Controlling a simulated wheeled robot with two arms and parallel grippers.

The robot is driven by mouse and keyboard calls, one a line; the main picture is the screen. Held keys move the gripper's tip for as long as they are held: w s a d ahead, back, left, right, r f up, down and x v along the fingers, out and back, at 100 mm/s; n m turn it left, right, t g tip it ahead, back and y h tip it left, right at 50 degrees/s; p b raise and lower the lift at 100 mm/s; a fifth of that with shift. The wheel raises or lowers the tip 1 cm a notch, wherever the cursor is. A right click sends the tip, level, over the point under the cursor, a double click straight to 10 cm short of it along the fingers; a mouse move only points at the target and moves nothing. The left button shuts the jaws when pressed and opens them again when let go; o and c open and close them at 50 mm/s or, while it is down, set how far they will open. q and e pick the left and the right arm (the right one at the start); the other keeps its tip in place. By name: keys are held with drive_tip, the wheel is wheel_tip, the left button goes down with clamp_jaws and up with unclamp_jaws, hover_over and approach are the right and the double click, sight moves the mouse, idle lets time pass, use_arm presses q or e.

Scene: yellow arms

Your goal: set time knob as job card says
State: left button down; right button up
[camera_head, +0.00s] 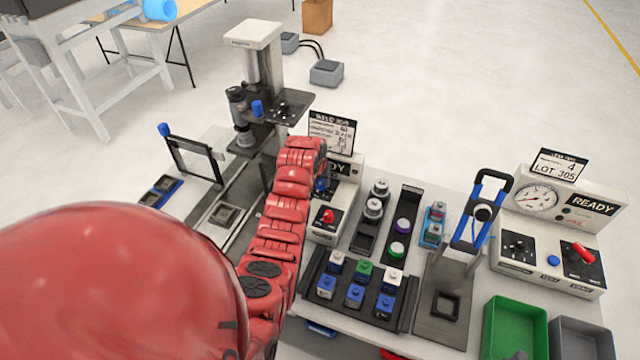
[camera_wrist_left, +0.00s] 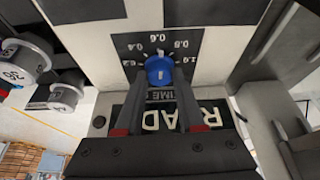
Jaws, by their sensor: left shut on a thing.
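The blue time knob (camera_wrist_left: 159,70) sits on a dark dial plate with printed numbers, of which 0.6, 0.8 and 1.0 are readable. The word TIME shows below it. My left gripper (camera_wrist_left: 160,84) is shut on the knob, one finger on each side. The knob's exact setting is too small to tell. In the head view my red left arm reaches to the white weld control box (camera_head: 326,222), and the knob (camera_head: 321,184) shows at its end. The job card (camera_head: 332,133), headed WELD JOB, stands behind the box; its small lines are not legible. My right gripper is not in view.
A red switch (camera_head: 328,216) is on the box's front, close to the arm. A welder column (camera_head: 262,65) stands behind left. A rack (camera_head: 318,286) of several capped blocks lies in front. A second READY box (camera_head: 552,232) and a green bin (camera_head: 514,327) are at right.

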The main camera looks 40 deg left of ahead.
use_arm(q)
drive_tip(key=n+y+b, duration=0.1)
drive_tip(key=n+b, duration=0.1)
drive_tip(key=b, duration=0.2)
drive_tip(key=n+g+b, duration=0.1)
drive_tip(key=n+b, duration=0.2)
drive_tip(key=b, duration=0.1)
drive_tip(key=n+y+b, duration=0.1)
drive_tip(key=n+b, duration=0.2)
drive_tip(key=b, duration=0.1)
drive_tip(key=shift+w+d+f+g+y, duration=0.2)
drive_tip(key=shift+f+g+y, duration=0.1)
drive_tip(key=shift+g, duration=0.1)
drive_tip(key=shift+r+n+g+b, duration=0.3)
drive_tip(key=shift+n+b, duration=0.4)
drive_tip(key=shift+b, duration=0.2)
drive_tip(key=c, duration=0.5)
unclamp_jaws()
drive_tip(key=shift+r, duration=0.1)
